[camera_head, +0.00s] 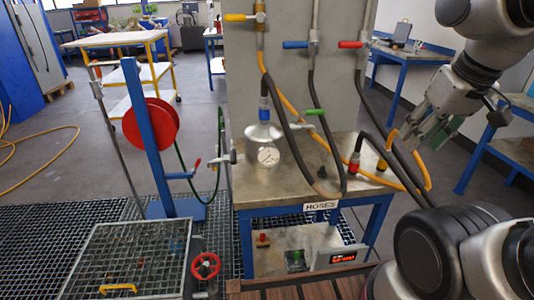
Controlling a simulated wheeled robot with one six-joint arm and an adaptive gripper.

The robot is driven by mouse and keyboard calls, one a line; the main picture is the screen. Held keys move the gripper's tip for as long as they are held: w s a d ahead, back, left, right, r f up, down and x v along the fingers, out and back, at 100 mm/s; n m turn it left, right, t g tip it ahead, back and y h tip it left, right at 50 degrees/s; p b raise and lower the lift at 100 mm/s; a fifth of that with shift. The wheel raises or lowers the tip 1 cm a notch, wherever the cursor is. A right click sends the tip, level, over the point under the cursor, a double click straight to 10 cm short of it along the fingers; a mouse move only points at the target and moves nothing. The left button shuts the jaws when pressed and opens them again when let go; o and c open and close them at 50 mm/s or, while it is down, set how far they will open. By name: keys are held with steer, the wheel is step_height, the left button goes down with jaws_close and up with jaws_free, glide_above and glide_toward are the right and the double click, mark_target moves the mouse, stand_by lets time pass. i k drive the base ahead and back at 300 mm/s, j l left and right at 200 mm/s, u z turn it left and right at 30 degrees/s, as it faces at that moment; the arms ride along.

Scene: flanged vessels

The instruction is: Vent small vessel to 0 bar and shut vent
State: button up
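A small silver domed vessel (264,133) with a blue-collared hose on top stands on the metal-topped bench (232,190). A round white gauge (268,156) faces me on its front; its needle is too small to read. A green-handled valve (314,112) sticks out at the vessel's upper right, its handle close to level. A red-handled valve (197,164) is on the vessel's left side. I cannot tell which of them is the vent. My gripper (412,143) is at the right, above the bench's right end and well apart from the vessel. Its finger gap is unclear.
Yellow, blue and red valve handles (350,44) line the grey panel above. Black and orange hoses (411,170) loop across the bench, some close to my gripper. A red hose reel (150,122) stands left. A grated cover (135,262) and red handwheel (205,266) are at front left.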

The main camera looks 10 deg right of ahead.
mark_target(319, 112)
steer(key=i+l, duration=0.75)
steer(key=l, duration=0.2)
